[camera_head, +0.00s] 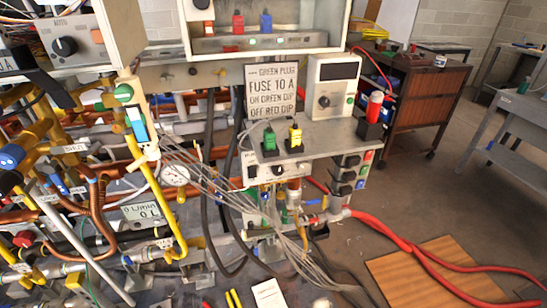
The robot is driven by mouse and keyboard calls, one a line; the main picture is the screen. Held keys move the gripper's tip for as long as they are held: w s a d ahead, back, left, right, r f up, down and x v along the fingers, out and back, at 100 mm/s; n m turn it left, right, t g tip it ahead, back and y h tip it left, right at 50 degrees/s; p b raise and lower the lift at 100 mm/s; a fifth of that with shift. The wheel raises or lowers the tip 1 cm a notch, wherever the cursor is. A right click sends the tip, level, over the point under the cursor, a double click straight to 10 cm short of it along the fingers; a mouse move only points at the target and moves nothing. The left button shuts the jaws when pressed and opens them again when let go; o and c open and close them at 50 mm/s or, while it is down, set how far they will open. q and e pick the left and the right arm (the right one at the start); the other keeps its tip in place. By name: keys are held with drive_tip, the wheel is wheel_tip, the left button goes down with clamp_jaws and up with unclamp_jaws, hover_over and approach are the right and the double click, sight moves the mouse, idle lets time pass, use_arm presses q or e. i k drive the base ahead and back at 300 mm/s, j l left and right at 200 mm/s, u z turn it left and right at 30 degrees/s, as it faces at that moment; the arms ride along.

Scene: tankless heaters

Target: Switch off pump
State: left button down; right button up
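No part is clearly labelled as the pump, so I cannot tell which it is. A sign (272,88) about a green plug reads partly "on green" and "off red". Below it, a green plug (269,138) and a yellow plug (295,136) stand upright on a grey shelf (330,136). A control strip (278,170) with knobs is under the shelf. A flow display (142,212) appears to read 0 L/min. Neither of my grippers is in view.
Dense pipes and yellow tubes (172,215) fill the left. A cabinet (65,45) with a black dial is upper left. A red and a blue plug stand in an upper box (262,42). Red hoses (400,243) cross the floor over a wooden board (425,275).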

sight(251, 169)
drive_tip(key=i+j+z, duration=0.35)
drive_tip(key=j, duration=0.25)
drive_tip(key=i+j+z, duration=0.15)
drive_tip(key=j, duration=0.2)
drive_tip(key=i, duration=0.05)
